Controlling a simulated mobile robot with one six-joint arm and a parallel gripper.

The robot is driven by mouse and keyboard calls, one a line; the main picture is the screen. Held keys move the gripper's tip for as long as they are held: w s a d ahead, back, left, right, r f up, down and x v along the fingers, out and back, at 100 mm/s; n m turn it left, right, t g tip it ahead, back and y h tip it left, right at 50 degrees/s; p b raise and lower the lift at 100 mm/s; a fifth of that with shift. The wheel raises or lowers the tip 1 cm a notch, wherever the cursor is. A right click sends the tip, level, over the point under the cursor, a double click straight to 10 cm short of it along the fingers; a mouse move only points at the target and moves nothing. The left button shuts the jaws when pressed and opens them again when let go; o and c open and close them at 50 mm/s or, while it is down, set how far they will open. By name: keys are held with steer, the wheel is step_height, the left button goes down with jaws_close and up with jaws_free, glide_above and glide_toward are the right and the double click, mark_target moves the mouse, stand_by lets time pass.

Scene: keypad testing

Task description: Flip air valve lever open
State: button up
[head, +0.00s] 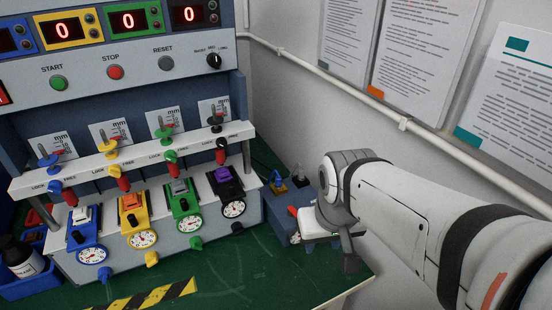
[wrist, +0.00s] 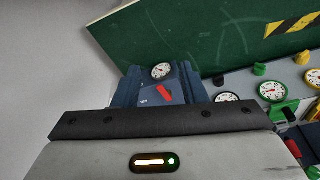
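The air valve is a blue box (head: 279,222) at the right end of the green table, beside the test machine. Its red lever (head: 292,211) shows just left of my gripper (head: 335,240). In the wrist view the red lever (wrist: 165,95) lies slanted on the blue box (wrist: 193,88), below a round white gauge (wrist: 160,71). My gripper is close to the right side of the box, partly hiding it in the head view. I cannot see contact with the lever. The fingertips are not clear in either view, so their opening cannot be told.
The test machine (head: 130,160) with coloured levers, gauges and buttons stands left of the valve. Two small plugs (head: 278,183) sit behind the box. A wall with a white pipe (head: 330,80) and posters borders the right.

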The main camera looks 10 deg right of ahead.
steer(key=w+f+n+g, duration=0.1)
steer(key=w+f, duration=0.1)
steer(key=w, duration=0.5)
steer(key=w+f+n, duration=0.2)
steer(key=w, duration=0.4)
steer(key=w+f+n+g, duration=0.1)
steer(key=w+f, duration=0.1)
steer(key=w, duration=0.5)
steer(key=shift+w+d+f+n+g, duration=0.1)
steer(key=shift+w+d+n+g, duration=0.2)
steer(key=shift+d, duration=0.05)
steer(key=shift+f, duration=0.35)
step_height(320, 180, down, 7)
steer(key=shift+w+r, duration=0.1)
